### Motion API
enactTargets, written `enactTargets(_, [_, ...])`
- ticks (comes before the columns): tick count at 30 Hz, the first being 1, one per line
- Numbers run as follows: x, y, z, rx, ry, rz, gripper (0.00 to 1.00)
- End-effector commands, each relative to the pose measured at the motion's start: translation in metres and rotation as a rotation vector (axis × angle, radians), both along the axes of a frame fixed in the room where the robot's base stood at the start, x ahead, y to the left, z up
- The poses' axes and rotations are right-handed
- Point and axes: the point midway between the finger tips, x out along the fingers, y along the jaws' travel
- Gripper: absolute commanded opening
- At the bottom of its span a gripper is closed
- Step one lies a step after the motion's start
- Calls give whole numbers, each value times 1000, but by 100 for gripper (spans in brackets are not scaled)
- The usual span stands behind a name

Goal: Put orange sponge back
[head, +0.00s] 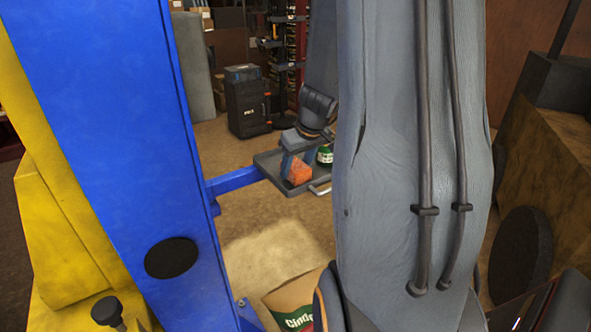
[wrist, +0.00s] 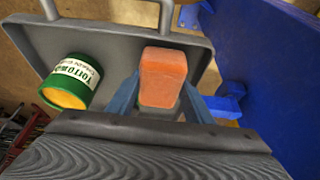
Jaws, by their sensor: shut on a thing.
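The orange sponge (wrist: 163,77) is between the two blue fingers of my gripper (wrist: 160,100) in the wrist view. The gripper is shut on it. The sponge is over the grey tray (wrist: 112,48); I cannot tell whether it touches the tray floor. In the head view the sponge (head: 299,172) shows at the tray (head: 266,160), below my gripper (head: 290,160), partly hidden by a finger.
A green can (wrist: 72,82) with a white label is on the tray, left of the sponge in the wrist view. A blue post (head: 120,130) carries the tray on a blue arm (head: 235,180). A black case (head: 247,105) stands behind. A bag (head: 295,300) is below.

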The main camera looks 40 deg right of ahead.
Motion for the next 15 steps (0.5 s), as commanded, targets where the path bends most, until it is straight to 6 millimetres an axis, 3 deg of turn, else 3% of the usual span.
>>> enactTargets(15, [0,-1,-11,-2,-1,-1,25])
